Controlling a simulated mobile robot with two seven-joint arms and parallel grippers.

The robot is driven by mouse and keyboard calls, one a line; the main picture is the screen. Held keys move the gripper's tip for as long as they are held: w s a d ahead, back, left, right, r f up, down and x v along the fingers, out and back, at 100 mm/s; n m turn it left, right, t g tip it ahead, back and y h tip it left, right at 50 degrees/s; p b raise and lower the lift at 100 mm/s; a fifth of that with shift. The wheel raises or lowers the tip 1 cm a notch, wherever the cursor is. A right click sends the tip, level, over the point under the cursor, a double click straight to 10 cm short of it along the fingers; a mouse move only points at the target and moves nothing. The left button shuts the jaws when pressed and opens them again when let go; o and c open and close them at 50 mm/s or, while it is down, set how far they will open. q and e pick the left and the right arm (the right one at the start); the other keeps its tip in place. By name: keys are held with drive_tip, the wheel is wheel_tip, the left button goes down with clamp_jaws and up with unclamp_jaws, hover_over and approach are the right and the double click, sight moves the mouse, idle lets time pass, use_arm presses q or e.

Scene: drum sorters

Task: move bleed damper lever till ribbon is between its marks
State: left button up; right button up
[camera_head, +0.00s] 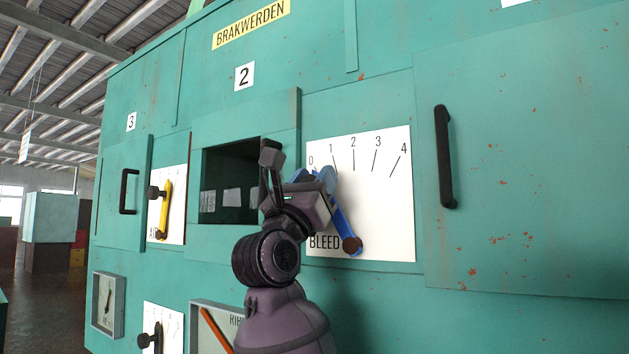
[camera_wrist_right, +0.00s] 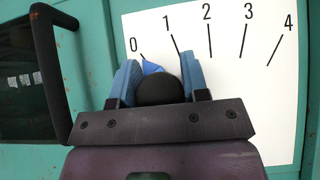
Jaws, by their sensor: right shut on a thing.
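The blue bleed damper lever (camera_head: 342,222) pivots at a brown hub low on a white scale plate (camera_head: 385,215) marked 0 to 4 and BLEED. My right gripper (camera_head: 318,181) is shut on the lever's black knob (camera_wrist_right: 160,91), its blue fingers on either side. In the right wrist view the lever's blue tip (camera_wrist_right: 150,67) points between the 0 and 1 lines. A grey-framed box (camera_head: 200,307) at the bottom, its lettering starting "RIB", shows an orange strip (camera_head: 215,330). My right arm hides part of it, and I cannot make out its marks. My left gripper is not in view.
A yellow lever (camera_head: 164,210) on another plate is left of a dark opening (camera_head: 230,183). A black-knobbed lever (camera_head: 148,341) and a small dial (camera_head: 108,303) are lower left. Black door handles (camera_head: 445,157) stick out from the green cabinet.

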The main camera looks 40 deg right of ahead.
clamp_jaws()
drive_tip(key=shift+s+d+r+m+g+h+b, duration=0.25)
drive_tip(key=shift+s+m+g+b, duration=0.4)
drive_tip(key=shift+m+g, duration=0.95)
drive_tip(key=shift+s+d+r+m+g+h+b, duration=0.1)
drive_tip(key=shift+s+d+m+g+h+b, duration=0.15)
drive_tip(key=shift+s+m+g+b, duration=0.9)
drive_tip(key=shift+s+d+r+m+g+h+b, duration=0.1)
drive_tip(key=shift+d+r+m+g+h+b, duration=0.15)
drive_tip(key=shift+m+g, duration=1.7)
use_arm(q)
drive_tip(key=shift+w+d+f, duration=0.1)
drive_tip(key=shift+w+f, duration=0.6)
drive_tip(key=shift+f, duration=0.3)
use_arm(e)
drive_tip(key=o, duration=0.9)
unclamp_jaws()
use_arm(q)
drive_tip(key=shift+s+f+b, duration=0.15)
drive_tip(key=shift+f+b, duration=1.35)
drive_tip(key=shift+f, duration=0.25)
use_arm(e)
drive_tip(key=v, duration=1)
drive_tip(key=shift+a+f, duration=0.25)
drive_tip(key=shift+a, duration=0.05)
